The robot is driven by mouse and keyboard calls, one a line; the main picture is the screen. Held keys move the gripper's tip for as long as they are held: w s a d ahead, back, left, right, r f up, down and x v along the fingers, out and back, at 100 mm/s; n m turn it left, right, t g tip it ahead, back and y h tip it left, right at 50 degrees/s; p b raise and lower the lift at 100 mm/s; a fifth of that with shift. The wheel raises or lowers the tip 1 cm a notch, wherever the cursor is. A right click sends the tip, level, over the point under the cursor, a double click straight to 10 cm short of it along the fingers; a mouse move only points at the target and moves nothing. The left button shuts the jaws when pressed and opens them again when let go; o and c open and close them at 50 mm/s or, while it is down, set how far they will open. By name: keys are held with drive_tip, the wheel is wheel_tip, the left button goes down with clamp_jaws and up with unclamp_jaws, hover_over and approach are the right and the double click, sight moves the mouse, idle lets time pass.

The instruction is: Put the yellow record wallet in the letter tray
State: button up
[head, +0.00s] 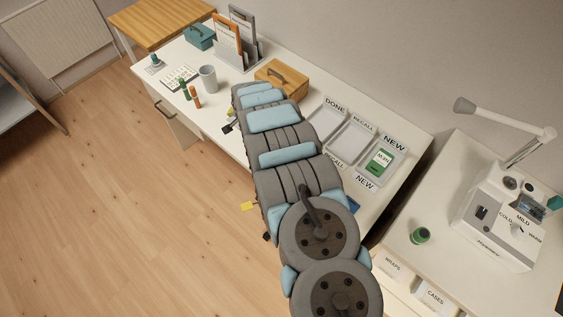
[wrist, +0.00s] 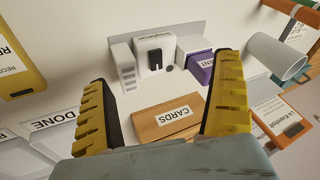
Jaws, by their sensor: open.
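The yellow record wallet (wrist: 20,52) is partly in view at the top left of the wrist view, lying on the desk, cut off by the frame edge. In the head view my arm covers that area. The grey letter tray (head: 324,128) is on the desk right of my arm, with compartments labelled DONE, RECALL and NEW. Part of it shows at the left of the wrist view (wrist: 60,135), below the wallet. My gripper (wrist: 165,78) is open and empty, its yellow fingers spread over the desk near the wooden CARDS box (wrist: 168,121).
A green wallet (head: 380,161) lies in the NEW compartment. A white machine (wrist: 155,52) and a purple box (wrist: 200,65) stand beyond my fingers. A grey cup (head: 208,78) and clipboards in a rack (head: 238,50) stand farther left. The wooden box (head: 277,76) is behind my arm.

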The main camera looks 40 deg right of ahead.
drive_tip(key=s+d+r+m+g+y, duration=0.15)
drive_tip(key=s+r, duration=0.25)
drive_tip(key=s, duration=0.4)
drive_tip(key=s+r+m+g+y, duration=0.1)
drive_tip(key=s+r+g, duration=0.2)
drive_tip(key=s, duration=0.5)
drive_tip(key=shift+h, duration=0.25)
wheel_tip(320, 180, down, 11)
drive_tip(key=shift+s+d+f+b, duration=0.1)
drive_tip(key=shift+f+b, duration=0.05)
drive_tip(key=shift+b, duration=0.2)
drive_tip(key=shift+f, duration=0.35)
drive_tip(key=shift+f, duration=0.2)
drive_tip(key=shift+d+f+b, duration=0.15)
drive_tip(key=shift+f+b, duration=0.2)
drive_tip(key=shift+f, duration=2.1)
drive_tip(key=c, duration=1.3)
